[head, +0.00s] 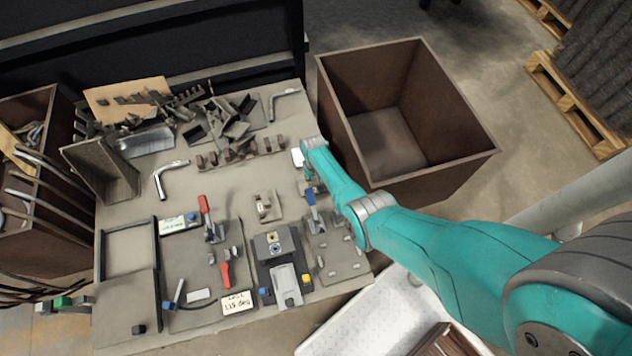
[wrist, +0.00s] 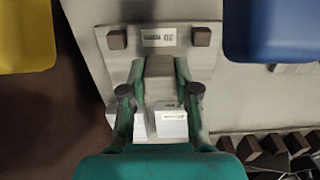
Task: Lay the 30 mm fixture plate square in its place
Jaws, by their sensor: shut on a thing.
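My gripper (wrist: 158,68) is shut on the brownish-grey upright grip (wrist: 158,72) of a pale grey plate. This plate (wrist: 90,12) carries a white label that seems to read 30 upside down, with a dark block on each side of it. In the head view my gripper (head: 311,183) is over the right side of the table, largely covered by my arm, and the held plate cannot be made out clearly. I cannot tell whether the plate touches the table. A dark fixture (head: 279,256) with a grey slide stands at the table's front.
Another small grey plate (head: 267,206) lies left of my gripper. A white box (wrist: 171,124) is close beyond my fingers. A row of brown blocks (head: 238,152) lies behind. A large brown bin (head: 455,165) stands off the table's right edge. Yellow and blue shapes fill the wrist view's upper corners.

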